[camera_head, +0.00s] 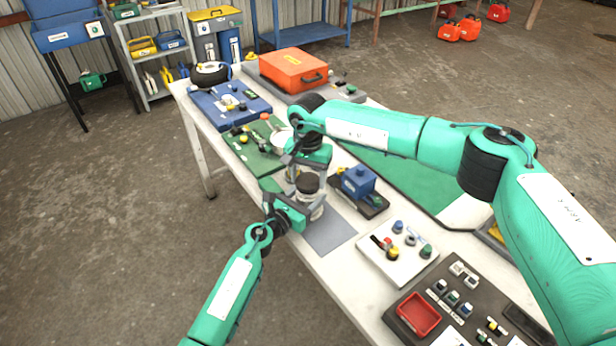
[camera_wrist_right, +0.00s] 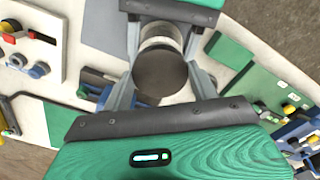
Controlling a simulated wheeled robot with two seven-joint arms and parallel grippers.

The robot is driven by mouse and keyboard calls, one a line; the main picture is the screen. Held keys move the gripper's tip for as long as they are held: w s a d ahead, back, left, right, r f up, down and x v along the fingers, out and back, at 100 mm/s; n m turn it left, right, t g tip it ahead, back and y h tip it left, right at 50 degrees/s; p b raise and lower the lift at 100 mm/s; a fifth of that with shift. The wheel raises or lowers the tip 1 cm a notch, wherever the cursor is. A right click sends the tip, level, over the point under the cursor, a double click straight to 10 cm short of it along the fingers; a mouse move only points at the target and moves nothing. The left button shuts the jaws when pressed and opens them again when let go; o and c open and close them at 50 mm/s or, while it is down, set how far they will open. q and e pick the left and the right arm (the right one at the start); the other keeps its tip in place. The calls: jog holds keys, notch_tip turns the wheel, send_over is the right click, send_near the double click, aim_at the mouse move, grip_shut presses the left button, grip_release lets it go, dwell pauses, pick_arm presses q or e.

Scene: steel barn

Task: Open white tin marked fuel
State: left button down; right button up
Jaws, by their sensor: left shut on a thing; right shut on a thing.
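The white tin (camera_head: 309,198) with a dark round lid (camera_head: 307,183) stands near the table's left edge in the head view; its marking cannot be read. My left gripper (camera_head: 308,210) is shut on the tin's body from the near left side. My right gripper (camera_head: 307,178) comes from above and is shut at the lid. In the right wrist view the dark lid (camera_wrist_right: 160,76) sits between the right fingers, with the pale body (camera_wrist_right: 163,38) behind it. My left gripper (camera_wrist_right: 170,8) shows at the top edge there. Whether the lid is seated or loose cannot be told.
A grey mat (camera_head: 330,234) lies right beside the tin. A blue box (camera_head: 358,181) on a dark tray is close to its right. A white board with knobs (camera_head: 373,262) and a red tray (camera_head: 418,315) lie nearer. An orange case (camera_head: 292,68) is at the far end.

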aim_at(308, 181)
jog(key=shift+r, duration=0.1)
jog(key=shift+r, duration=1.9)
pick_arm(q)
jog(key=shift+c, duration=1.8)
grip_release()
